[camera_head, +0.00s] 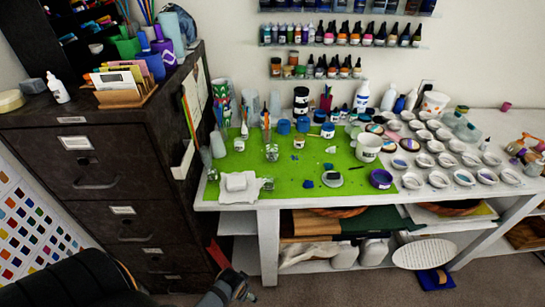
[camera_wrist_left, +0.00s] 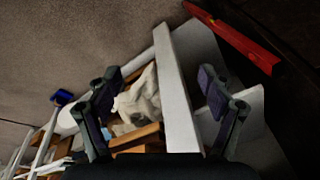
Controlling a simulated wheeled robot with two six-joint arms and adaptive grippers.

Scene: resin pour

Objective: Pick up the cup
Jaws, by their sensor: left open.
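A white cup (camera_head: 367,147) with dark marks on its side stands upright on the green mat (camera_head: 320,185), near the mat's right edge. My left gripper (camera_head: 233,288) is low at the bottom of the head view, in front of the table and well away from the cup. In the left wrist view the left gripper (camera_wrist_left: 160,85) has its two fingers spread with nothing held between them. The cup is not in the left wrist view. My right gripper is not in view.
Jars and blue-lidded pots crowd the mat behind and left of the cup. Many small white dishes (camera_head: 462,177) fill the table to its right. A dark drawer cabinet (camera_head: 85,160) stands left of the table (camera_head: 240,203).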

